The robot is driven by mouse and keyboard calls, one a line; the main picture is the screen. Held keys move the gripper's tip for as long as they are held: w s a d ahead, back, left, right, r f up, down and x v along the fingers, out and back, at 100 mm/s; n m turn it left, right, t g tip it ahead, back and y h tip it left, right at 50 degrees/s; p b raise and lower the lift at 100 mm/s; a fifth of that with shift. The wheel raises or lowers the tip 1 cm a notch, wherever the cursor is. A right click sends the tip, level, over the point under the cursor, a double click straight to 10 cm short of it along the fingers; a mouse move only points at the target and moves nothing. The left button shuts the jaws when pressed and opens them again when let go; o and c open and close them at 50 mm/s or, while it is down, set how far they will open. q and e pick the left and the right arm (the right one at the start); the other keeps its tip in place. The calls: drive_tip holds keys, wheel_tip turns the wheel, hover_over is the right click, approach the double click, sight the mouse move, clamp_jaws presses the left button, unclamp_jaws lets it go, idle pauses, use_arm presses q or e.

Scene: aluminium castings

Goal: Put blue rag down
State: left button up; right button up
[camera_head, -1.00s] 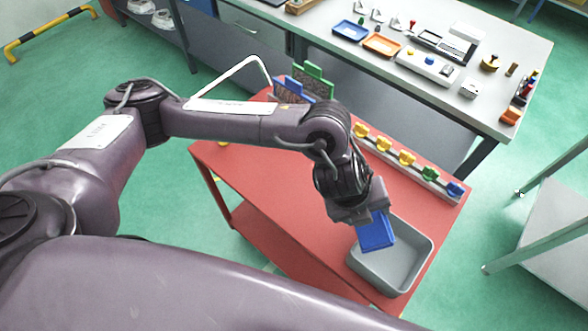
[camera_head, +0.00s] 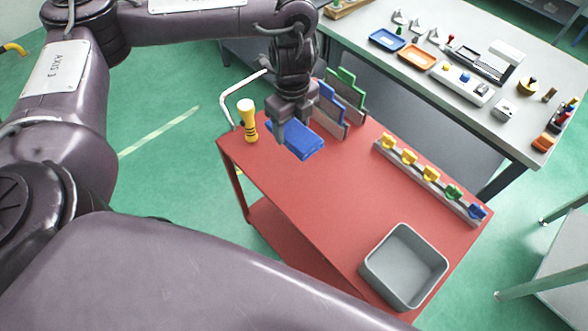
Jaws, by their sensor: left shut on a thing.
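The blue rag (camera_head: 302,143) is a flat, folded blue block. My left gripper (camera_head: 283,130) is shut on its left end and holds it over the left part of the red cart top (camera_head: 330,205). I cannot tell whether the rag touches the cart top or hangs just above it. My right gripper is not in view.
A yellow bottle-like tool with a pale top (camera_head: 248,121) stands just left of the gripper. Blue and green boards (camera_head: 343,100) stand behind. A grey bin (camera_head: 404,265) is at the cart's front right. A rail with coloured clips (camera_head: 430,177) lines the far edge. The cart's middle is clear.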

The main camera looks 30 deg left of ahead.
use_arm(q)
drive_tip(key=b, duration=0.5)
hover_over(293, 177)
wheel_tip(293, 177, down, 16)
drive_tip(key=shift+r, duration=0.25)
wheel_tip(293, 177, down, 3)
drive_tip(key=shift+s+d+f+b, duration=0.1)
drive_tip(key=shift+f+b, duration=0.1)
drive_tip(key=shift+b, duration=0.55)
drive_tip(key=shift+f, duration=0.4)
drive_tip(key=o, duration=1.3)
